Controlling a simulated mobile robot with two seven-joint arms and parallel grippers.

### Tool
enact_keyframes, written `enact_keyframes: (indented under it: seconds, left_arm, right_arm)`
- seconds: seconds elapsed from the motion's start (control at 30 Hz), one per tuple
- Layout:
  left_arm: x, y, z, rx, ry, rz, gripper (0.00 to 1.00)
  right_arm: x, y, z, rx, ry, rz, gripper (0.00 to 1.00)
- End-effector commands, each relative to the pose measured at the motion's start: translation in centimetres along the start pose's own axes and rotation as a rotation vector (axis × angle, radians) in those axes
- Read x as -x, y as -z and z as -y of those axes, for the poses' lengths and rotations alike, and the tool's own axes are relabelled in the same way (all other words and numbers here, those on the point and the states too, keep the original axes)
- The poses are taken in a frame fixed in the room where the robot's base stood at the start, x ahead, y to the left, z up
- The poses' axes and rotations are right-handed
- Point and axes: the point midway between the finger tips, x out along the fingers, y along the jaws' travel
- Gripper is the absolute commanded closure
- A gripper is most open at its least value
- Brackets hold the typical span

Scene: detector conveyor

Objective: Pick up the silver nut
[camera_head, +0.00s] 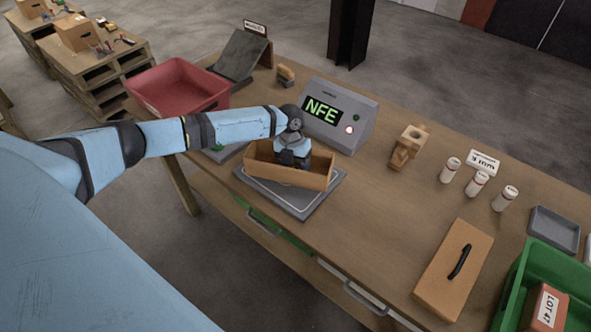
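I cannot make out a silver nut in the head view. My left arm reaches in from the left. My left gripper (291,160) points down into the box. Its fingertips are hidden by the box wall, so I cannot tell whether they are open, shut or holding anything. The inside of the box is mostly hidden. My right gripper is out of view.
A grey device (360,116) reading "NFE" stands just behind the box. A red bin (178,85) is at the left.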

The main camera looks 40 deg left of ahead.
Motion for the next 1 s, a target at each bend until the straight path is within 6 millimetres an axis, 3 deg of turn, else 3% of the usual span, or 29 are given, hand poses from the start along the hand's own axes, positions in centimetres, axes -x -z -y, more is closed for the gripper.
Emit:
enact_keyframes:
  seconds: [0.1,0.3,0.33,0.77,1.0]
  left_arm:
    - [-0.2,0.2,0.0,0.000,-0.001,-0.005,0.44]
    - [-0.3,0.2,0.0,0.000,0.000,-0.005,0.90]
    - [-0.3,0.2,0.0,0.000,0.000,-0.005,0.94]
    - [-0.1,0.2,0.1,-0.001,0.000,-0.005,0.95]
    - [2.2,0.3,0.4,-0.002,0.001,-0.001,0.95]
  right_arm:
    - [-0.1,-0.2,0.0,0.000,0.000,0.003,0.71]
    - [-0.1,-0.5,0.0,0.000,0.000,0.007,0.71]
    - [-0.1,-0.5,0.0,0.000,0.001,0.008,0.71]
    - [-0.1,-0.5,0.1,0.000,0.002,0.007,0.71]
    - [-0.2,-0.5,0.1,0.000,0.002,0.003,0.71]
